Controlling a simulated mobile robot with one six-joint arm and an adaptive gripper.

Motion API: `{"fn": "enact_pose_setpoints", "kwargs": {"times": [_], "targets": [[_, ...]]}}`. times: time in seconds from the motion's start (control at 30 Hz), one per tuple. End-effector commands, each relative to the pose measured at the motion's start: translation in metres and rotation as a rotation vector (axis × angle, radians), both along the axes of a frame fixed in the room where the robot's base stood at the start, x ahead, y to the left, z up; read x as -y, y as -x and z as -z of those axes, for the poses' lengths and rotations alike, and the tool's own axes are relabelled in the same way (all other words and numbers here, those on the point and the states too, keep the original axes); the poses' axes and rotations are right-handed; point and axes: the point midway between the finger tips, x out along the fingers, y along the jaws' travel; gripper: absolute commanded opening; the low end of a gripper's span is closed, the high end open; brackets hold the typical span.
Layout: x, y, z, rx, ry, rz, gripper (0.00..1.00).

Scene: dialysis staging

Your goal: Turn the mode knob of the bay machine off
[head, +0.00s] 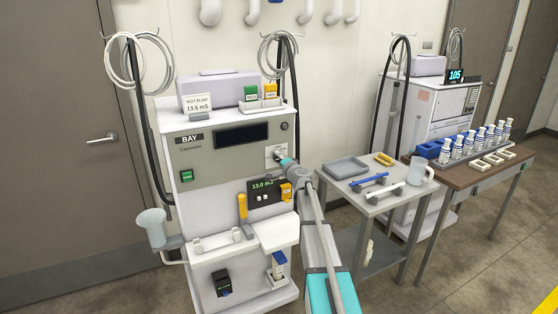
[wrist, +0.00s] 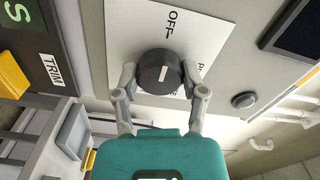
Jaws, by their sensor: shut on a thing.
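The bay machine (head: 222,170), a white and grey-green cabinet marked BAY, stands left of centre in the head view. Its white knob plate (head: 270,152) is on the right of the front, partly behind my gripper (head: 287,163). In the wrist view the mode knob (wrist: 153,77) is round and black with a short white pointer line. The line lies nearly upright in that picture, roughly towards the OFF label on the plate (wrist: 122,25). My gripper (wrist: 160,78) has one finger on each side of the knob, shut on it. Other labels are partly hidden.
A display module (head: 264,188) sits just below the knob, with a TRIM label (wrist: 52,70) in the wrist view. A round button (wrist: 244,100) is beside the plate. A grey side table (head: 335,190) with a tray stands to the right.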

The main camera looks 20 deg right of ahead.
Motion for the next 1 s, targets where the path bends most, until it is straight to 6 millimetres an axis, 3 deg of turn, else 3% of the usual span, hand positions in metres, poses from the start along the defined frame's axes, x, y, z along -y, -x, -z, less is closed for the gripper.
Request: {"fn": "enact_pose_setpoints", "kwargs": {"times": [0.07,0.1,0.3,0.77,1.0], "targets": [[0.000,-0.001,0.000,0.000,0.003,-0.001,0.07],[0.000,-0.001,0.000,0.000,0.003,-0.001,0.57],[0.000,0.000,0.000,0.000,0.002,-0.001,0.89],[0.000,0.002,0.000,0.000,0.000,0.000,0.89],[0.000,0.020,0.000,-0.001,0.000,0.001,0.89]]}}
